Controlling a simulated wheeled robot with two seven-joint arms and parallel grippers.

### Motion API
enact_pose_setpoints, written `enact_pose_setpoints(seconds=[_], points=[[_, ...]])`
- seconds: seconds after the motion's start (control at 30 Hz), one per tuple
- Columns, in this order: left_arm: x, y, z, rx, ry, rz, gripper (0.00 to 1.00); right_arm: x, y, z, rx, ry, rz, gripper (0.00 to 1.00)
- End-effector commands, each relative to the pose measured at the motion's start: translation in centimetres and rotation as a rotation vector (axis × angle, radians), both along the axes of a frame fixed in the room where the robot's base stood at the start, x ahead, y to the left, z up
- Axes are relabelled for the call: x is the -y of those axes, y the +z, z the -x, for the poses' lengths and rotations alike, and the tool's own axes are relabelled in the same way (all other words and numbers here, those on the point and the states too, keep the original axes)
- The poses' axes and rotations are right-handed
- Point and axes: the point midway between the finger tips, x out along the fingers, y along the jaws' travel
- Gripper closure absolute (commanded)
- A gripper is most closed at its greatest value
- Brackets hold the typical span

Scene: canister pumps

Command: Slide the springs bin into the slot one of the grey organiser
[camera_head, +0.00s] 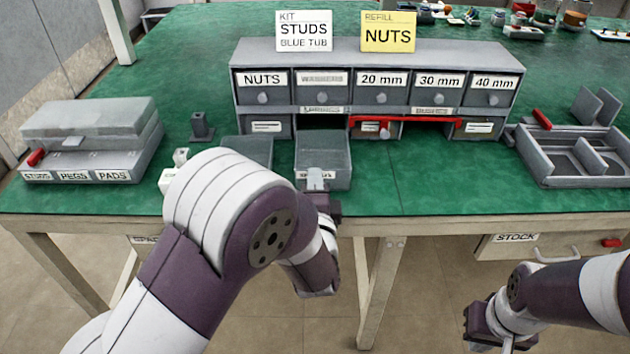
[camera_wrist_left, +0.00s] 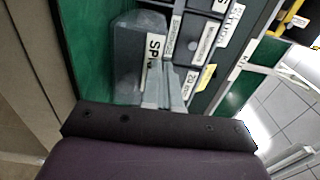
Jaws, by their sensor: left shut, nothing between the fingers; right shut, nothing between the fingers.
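The springs bin (camera_head: 324,150) is a grey, open-topped bin on the green bench. It sits in front of a dark opening (camera_head: 322,122) in the lower row of the grey organiser (camera_head: 375,58); I cannot tell whether its back edge is inside. Its front label is partly hidden by my left gripper (camera_head: 318,178). In the left wrist view the bin (camera_wrist_left: 130,50) shows a label starting "SP". My left gripper (camera_wrist_left: 165,92) is shut and empty at the bin's front, contact unclear. My right gripper (camera_head: 507,342) is shut and empty, below the bench edge.
Another grey bin (camera_head: 250,149) stands left of the springs bin, partly behind my left arm. A red bar (camera_head: 405,119) crosses the lower row to the right. A lidded case (camera_head: 90,118) is left; a divided tray (camera_head: 575,155) is right.

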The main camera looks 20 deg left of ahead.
Motion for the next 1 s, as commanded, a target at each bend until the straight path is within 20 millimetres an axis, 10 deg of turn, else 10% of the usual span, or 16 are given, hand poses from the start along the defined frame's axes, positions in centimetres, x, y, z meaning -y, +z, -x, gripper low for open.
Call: enact_pose_setpoints(seconds=[0.5, 1.0], points=[[-2.1, 0.1, -7.4, 0.001, 0.001, 0.001, 1.00, 0.0, 1.1, 0.0, 0.000, 0.000, 0.000, 1.00], [-2.3, 0.0, -7.7, -0.001, 0.000, 0.000, 1.00, 0.0, 1.2, 0.0, 0.000, 0.000, 0.000, 1.00]])
